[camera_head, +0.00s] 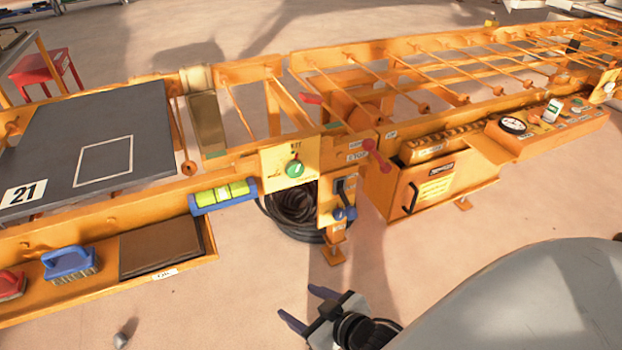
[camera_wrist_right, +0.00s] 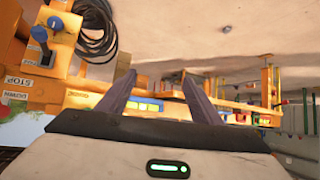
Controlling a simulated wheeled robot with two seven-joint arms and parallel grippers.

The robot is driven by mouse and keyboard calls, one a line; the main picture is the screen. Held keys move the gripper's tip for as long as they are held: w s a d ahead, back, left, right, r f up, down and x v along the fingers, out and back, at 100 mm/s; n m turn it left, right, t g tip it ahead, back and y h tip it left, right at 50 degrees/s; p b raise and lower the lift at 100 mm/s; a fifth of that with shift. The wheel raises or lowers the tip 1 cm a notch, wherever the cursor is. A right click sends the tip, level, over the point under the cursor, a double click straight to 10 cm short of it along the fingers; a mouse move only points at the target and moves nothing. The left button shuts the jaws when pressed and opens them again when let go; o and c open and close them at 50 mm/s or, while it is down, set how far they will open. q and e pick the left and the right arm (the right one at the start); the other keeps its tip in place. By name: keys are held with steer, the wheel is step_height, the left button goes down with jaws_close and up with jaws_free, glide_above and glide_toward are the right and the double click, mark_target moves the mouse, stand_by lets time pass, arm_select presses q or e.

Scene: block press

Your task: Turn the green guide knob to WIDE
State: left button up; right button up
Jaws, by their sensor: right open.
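The green guide knob (camera_head: 294,169) sits on a cream-yellow plate (camera_head: 275,166) on the front of the orange frame. Small lettering and a red mark show above the knob, too small to read surely. My right gripper (camera_head: 300,308) is open and empty, in front of and below the plate, well apart from the knob. In the right wrist view its two dark fingers (camera_wrist_right: 154,90) stand spread with nothing between them. The knob cannot be made out in that view. My left gripper does not show.
A blue-handled lever (camera_head: 345,200) is just right of the knob, with red-tipped handles (camera_head: 377,157) beyond. A blue holder with a yellow-green level (camera_head: 223,194) is left of it. Coiled black hose (camera_head: 293,208) hangs below. A tray holds brushes (camera_head: 70,264). Floor before the frame is mostly clear.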

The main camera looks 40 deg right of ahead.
steer(key=w+d+r+m+t+h+b, duration=0.2)
steer(key=w+d+t+h+b, duration=0.15)
steer(key=w+d+b, duration=0.75)
steer(key=m+t+h+b, duration=0.2)
steer(key=t+b, duration=0.1)
glide_toward(296, 173)
arm_select(q)
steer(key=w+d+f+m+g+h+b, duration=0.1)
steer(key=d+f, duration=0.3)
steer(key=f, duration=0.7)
steer(key=shift+b, duration=0.65)
arm_select(e)
steer(key=x, duration=0.8)
steer(key=shift+d, duration=0.1)
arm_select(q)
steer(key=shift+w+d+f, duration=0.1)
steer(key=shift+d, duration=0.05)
arm_select(e)
steer(key=c, duration=1.1)
